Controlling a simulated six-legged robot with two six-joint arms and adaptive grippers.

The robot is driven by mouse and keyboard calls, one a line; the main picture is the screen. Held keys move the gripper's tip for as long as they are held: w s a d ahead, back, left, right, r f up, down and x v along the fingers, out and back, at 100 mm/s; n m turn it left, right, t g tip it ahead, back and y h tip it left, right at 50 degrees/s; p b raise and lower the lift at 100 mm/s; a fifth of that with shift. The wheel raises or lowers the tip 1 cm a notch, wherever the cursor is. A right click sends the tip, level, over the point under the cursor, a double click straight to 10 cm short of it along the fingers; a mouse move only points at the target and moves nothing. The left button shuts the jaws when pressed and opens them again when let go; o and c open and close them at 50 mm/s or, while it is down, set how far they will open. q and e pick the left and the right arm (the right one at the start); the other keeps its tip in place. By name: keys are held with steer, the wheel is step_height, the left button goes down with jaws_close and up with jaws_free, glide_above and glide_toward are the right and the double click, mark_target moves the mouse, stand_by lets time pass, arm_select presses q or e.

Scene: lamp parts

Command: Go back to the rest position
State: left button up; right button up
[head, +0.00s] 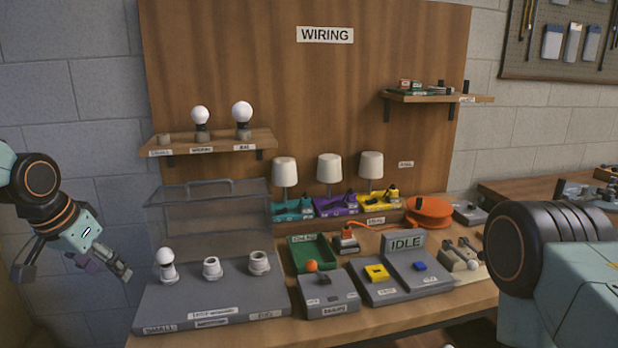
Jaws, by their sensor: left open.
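My left gripper (72,272) is at the left edge of the head view, beside the left end of the wiring bench (420,313). Its fingers are apart, with nothing between them, and it touches nothing that I can see. My right arm (560,265) fills the lower right corner; its gripper is out of the picture.
A grey socket base (215,300) with a bulb in its left socket stands at the bench's left. A clear cover (215,225) stands behind it. Lamps (330,169) stand at the back. A grey panel reads IDLE (405,243). Shelves (212,143) hang on the board.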

arm_select(q)
steer(key=w+d+n+t+h, duration=0.1)
steer(key=w+d+n+t, duration=0.15)
steer(key=d, duration=0.25)
steer(key=s+d+f+b, duration=0.1)
steer(key=s+d+f, duration=0.3)
steer(key=f, duration=0.4)
steer(key=s+d+f+b, duration=0.1)
steer(key=s+d+f, duration=0.25)
steer(key=f, duration=0.35)
steer(key=s+f+g+b, duration=0.1)
steer(key=s+f+g, duration=0.1)
steer(key=s+f, duration=0.5)
steer(key=s+d+f+g+y+b, duration=0.1)
steer(key=s+f, duration=0.6)
steer(key=s, duration=0.7)
steer(key=s+d+f+g+b, duration=0.1)
steer(key=s+f+g, duration=0.3)
steer(key=s+f, duration=0.3)
steer(key=s, duration=0.3)
steer(key=shift+s+y, duration=0.15)
steer(key=shift+y, duration=0.25)
arm_select(e)
step_height(320, 180, down, 5)
steer(key=shift+s+d+f, duration=0.1)
steer(key=shift+s+d, duration=0.05)
